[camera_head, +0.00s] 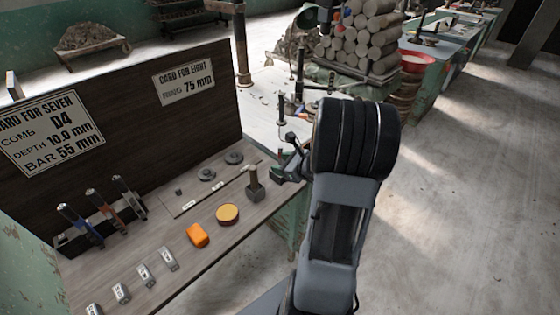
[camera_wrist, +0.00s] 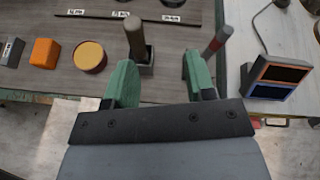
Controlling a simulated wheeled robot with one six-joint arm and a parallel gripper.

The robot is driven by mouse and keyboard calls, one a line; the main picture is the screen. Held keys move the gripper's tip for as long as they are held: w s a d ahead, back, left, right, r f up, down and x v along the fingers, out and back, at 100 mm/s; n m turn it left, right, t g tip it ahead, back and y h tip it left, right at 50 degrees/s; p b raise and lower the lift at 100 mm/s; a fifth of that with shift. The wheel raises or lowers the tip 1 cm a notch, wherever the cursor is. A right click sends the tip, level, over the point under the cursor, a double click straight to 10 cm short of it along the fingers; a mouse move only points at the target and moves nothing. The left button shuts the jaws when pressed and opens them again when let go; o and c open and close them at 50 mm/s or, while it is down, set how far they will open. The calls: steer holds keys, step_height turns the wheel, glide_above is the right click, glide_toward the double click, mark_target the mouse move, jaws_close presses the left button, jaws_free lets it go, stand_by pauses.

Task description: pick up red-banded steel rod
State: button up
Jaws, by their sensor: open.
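In the wrist view a slim grey rod with a red band (camera_wrist: 216,44) stands at a tilt near the bench edge. Its lower end passes behind the tip of my gripper's right finger, so I cannot tell whether they touch. My gripper (camera_wrist: 160,65) is open, with two green fingers spread and nothing visibly held between them. In the head view my gripper (camera_head: 284,170) is at the right edge of the bench, partly covered by my arm. I cannot make out the rod there.
A block with an upright handle (camera_wrist: 137,38) stands beyond the left finger; it also shows in the head view (camera_head: 254,185). An orange block (camera_head: 197,235) and a round yellow-topped tin (camera_head: 228,214) lie on the bench (camera_head: 185,275). A dark-screened device (camera_wrist: 278,75) is at right.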

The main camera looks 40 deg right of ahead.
mark_target(280, 163)
steer(key=d+f+m+t+h, duration=0.1)
steer(key=d+f+m+h, duration=0.15)
steer(key=d+m, duration=0.35)
steer(key=d+p+x, duration=0.1)
steer(key=p+x, duration=0.2)
steer(key=x, duration=0.9)
steer(key=shift+d+h, duration=0.35)
steer(key=shift+w, duration=0.1)
jaws_close()
steer(key=shift+r, duration=0.1)
